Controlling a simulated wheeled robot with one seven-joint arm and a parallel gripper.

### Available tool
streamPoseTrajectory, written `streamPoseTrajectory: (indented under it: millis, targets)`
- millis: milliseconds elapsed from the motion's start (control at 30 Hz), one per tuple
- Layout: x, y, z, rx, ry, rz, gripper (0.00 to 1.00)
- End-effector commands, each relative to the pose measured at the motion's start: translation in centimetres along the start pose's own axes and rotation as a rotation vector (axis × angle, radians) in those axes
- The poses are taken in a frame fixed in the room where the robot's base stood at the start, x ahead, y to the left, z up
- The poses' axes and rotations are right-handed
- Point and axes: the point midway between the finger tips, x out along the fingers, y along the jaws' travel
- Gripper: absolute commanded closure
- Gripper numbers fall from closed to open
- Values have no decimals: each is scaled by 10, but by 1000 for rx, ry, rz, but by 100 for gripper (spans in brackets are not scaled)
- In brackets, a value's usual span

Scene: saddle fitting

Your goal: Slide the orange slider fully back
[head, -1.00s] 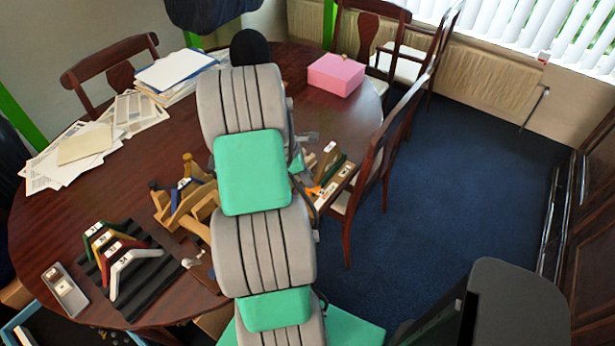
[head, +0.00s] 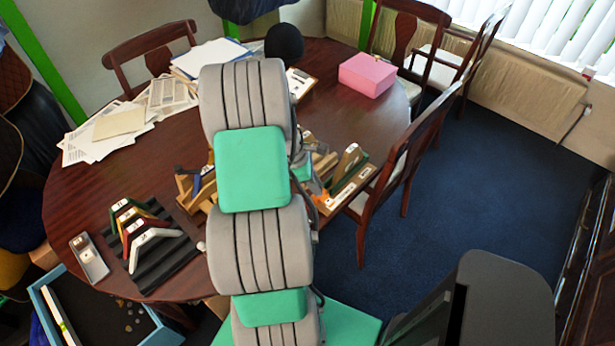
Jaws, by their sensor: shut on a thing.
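A small orange piece (head: 313,186), which looks like the orange slider, shows just right of my arm on the table. My gripper (head: 304,168) is beside it and mostly hidden behind my grey and green arm. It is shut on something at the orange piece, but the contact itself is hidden. A wooden fixture (head: 197,188) stands partly behind my arm on its left side. How far along its track the slider sits cannot be seen.
A wooden tray (head: 349,198) with upright pieces lies at the table's right edge, near a chair (head: 405,155). Angled coloured brackets on a black ribbed mat (head: 165,268) lie left. A pink box (head: 366,75) and papers (head: 115,125) are farther back. Table (head: 95,185) is bare at left.

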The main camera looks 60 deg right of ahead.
Motion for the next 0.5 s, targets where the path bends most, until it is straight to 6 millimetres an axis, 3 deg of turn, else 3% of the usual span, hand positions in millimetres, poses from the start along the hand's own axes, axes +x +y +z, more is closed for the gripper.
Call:
streamPoseTrajectory:
  millis: [267,300,500]
  targets:
    - [0,-2,-1,0,6,-7,100]
    - [0,-3,-2,-2,6,-8,76]
    - [0,-2,-2,-2,5,-6,60]
